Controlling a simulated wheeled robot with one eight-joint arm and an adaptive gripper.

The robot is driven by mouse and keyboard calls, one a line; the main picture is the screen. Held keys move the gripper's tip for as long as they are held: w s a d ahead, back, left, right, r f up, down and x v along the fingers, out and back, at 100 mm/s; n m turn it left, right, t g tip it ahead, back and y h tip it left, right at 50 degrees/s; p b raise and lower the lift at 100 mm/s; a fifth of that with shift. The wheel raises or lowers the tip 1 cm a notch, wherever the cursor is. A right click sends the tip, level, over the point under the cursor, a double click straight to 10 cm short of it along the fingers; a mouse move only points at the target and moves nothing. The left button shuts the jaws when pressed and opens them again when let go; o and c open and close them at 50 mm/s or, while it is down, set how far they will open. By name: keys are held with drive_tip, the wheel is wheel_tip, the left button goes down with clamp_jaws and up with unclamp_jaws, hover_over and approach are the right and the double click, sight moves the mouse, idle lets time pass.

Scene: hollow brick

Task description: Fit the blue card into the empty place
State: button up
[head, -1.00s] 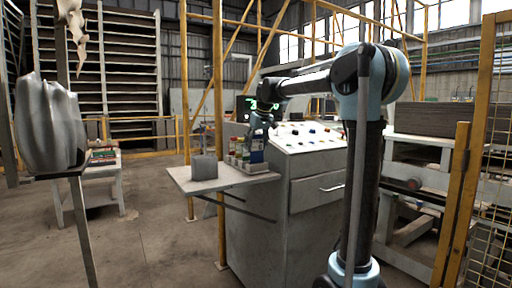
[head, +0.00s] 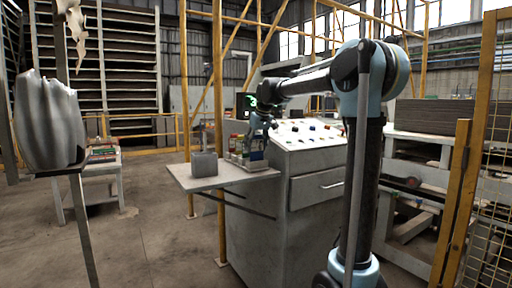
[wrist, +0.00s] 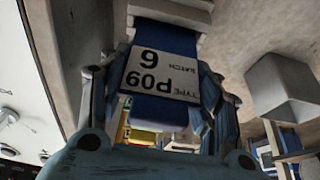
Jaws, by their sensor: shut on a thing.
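My gripper (head: 258,135) points down over the card rack (head: 254,167) on the grey shelf. It is shut on the blue card (wrist: 150,106), with a finger on each side in the wrist view. The card has a white label reading TYPE P09, BATCH 6, upside down in that view. Its far end meets a pale grey stepped part, likely the rack, at the top of the wrist view; whether it is inside a slot I cannot tell. Other cards (head: 237,146) stand in the rack to the left, with red, green and yellow colours. The empty place is hidden.
A grey hollow block (head: 204,165) stands on the shelf (head: 190,182) left of the rack; it also shows in the wrist view (wrist: 285,88). A grey console (head: 308,138) with coloured buttons stands directly right of the rack.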

drive_tip(key=shift+f, duration=0.95)
idle(0.4)
drive_tip(key=o, duration=1.1)
drive_tip(key=v, duration=1.1)
drive_tip(key=shift+d+r, duration=0.1)
drive_tip(key=shift+r, duration=0.3)
drive_tip(key=s+d+f+m+h, duration=0.1)
drive_tip(key=s+d+f+m, duration=0.1)
drive_tip(key=s+d+f, duration=0.5)
drive_tip(key=s+d+f+m+g, duration=0.1)
drive_tip(key=s+d+f, duration=0.6)
drive_tip(key=s+f, duration=1.1)
drive_tip(key=s+d+f+m+h, duration=0.1)
drive_tip(key=s+d+f+m, duration=0.2)
drive_tip(key=s+d+f, duration=0.5)
drive_tip(key=shift+s+d+f+m+g+h, duration=0.1)
drive_tip(key=shift+s+f, duration=0.75)
drive_tip(key=shift+f, duration=0.25)
drive_tip(key=shift+s+f+m+g+h, duration=0.1)
drive_tip(key=shift+s+f, duration=0.75)
drive_tip(key=shift+f, duration=0.25)
drive_tip(key=shift+s+d+f+m+g+h, duration=0.1)
drive_tip(key=shift+s+f, duration=0.7)
drive_tip(key=shift+f, duration=0.3)
